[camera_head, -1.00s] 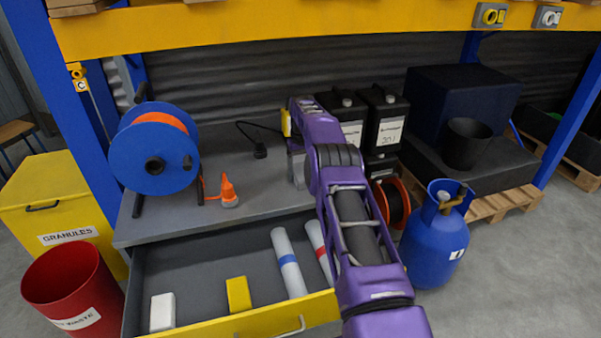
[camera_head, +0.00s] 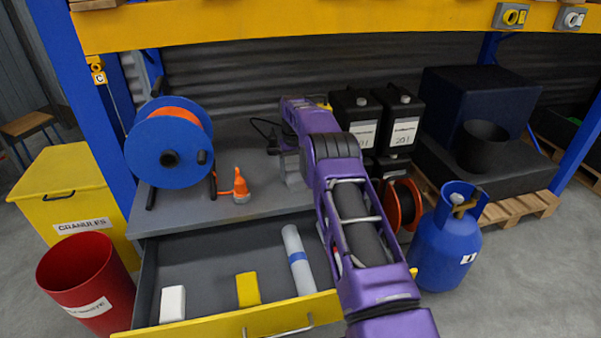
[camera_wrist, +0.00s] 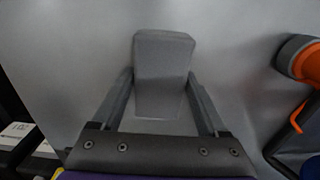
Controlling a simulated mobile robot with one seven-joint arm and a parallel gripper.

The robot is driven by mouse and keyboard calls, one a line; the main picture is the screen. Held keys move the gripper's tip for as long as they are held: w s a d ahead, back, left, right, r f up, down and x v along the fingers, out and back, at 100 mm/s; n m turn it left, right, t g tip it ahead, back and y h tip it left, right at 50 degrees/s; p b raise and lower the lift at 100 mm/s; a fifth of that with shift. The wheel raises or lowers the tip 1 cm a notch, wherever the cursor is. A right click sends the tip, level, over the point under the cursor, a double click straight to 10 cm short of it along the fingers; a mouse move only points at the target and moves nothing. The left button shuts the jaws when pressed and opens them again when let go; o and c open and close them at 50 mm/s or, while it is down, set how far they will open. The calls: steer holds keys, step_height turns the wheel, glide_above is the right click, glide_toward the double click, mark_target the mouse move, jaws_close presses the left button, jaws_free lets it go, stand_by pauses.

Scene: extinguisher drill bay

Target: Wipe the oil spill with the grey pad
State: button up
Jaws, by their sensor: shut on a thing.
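The grey pad (camera_wrist: 163,55) is a block held between the two fingers of my gripper (camera_wrist: 160,82) in the wrist view, its far end standing out past the fingertips. In the head view my gripper (camera_head: 293,168) is low over the grey bench top (camera_head: 190,212), right of the orange cone-shaped bottle. Whether the pad touches the bench I cannot tell. I make out no oil spill in either view; my arm hides part of the bench.
A blue reel (camera_head: 165,145) and an orange bottle (camera_head: 240,188) stand on the bench left of my gripper. Black canisters (camera_head: 401,120) stand right. The open drawer (camera_head: 205,278) below holds a white block, a yellow block and a blue-banded tube. A blue gas cylinder (camera_head: 442,240) is right.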

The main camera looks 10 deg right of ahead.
steer(key=shift+a, duration=1.85)
steer(key=shift+r+p, duration=1.9)
steer(key=shift+r, duration=1.15)
step_height(320, 180, up, 3)
steer(key=shift+p, duration=1.2)
